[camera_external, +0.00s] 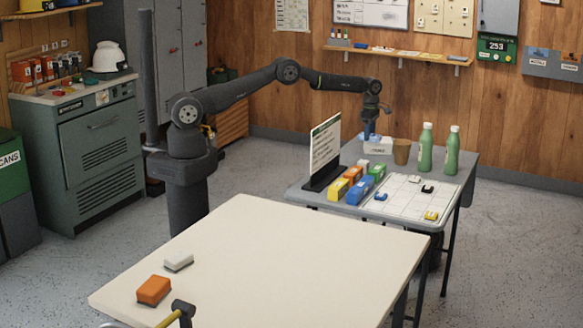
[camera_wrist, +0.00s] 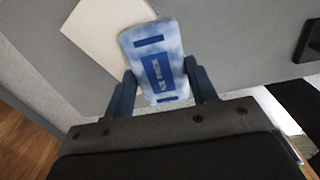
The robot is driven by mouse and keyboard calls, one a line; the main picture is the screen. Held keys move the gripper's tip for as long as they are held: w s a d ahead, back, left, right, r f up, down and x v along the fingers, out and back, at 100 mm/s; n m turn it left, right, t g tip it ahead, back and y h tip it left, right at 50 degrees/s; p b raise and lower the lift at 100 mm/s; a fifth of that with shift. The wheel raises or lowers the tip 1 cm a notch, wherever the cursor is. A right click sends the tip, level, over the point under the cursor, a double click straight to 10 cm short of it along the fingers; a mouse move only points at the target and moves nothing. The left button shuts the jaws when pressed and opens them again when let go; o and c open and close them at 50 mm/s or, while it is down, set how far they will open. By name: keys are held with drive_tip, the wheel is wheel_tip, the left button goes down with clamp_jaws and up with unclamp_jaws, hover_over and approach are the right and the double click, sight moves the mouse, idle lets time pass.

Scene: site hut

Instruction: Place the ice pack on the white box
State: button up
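The ice pack (camera_wrist: 157,62) is a blue and white slab with a dark blue label, seen in the wrist view between the fingers of my gripper (camera_wrist: 160,88). Both fingers appear to press on its sides, so my gripper is shut on it. In the external view my gripper (camera_external: 370,124) is low over the back of the grey side table (camera_external: 448,196), and the ice pack is too small to make out clearly. A small white box (camera_external: 378,146) with a label sits on that table, just below and slightly right of my gripper. I cannot tell whether they touch.
A brown cup (camera_external: 401,152) and two green bottles (camera_external: 425,148) stand right of the white box. A sign (camera_external: 325,147), coloured boxes (camera_external: 359,190) and a gridded sheet (camera_external: 405,202) lie nearer. The cream table (camera_external: 270,265) in front is mostly clear.

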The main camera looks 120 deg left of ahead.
drive_tip(key=o, duration=0.4)
drive_tip(key=shift+o, duration=0.2)
wheel_tip(320, 180, up, 12)
drive_tip(key=shift+r, duration=0.15)
idle(0.3)
drive_tip(key=shift+f, duration=4.35)
drive_tip(key=shift+f, duration=0.1)
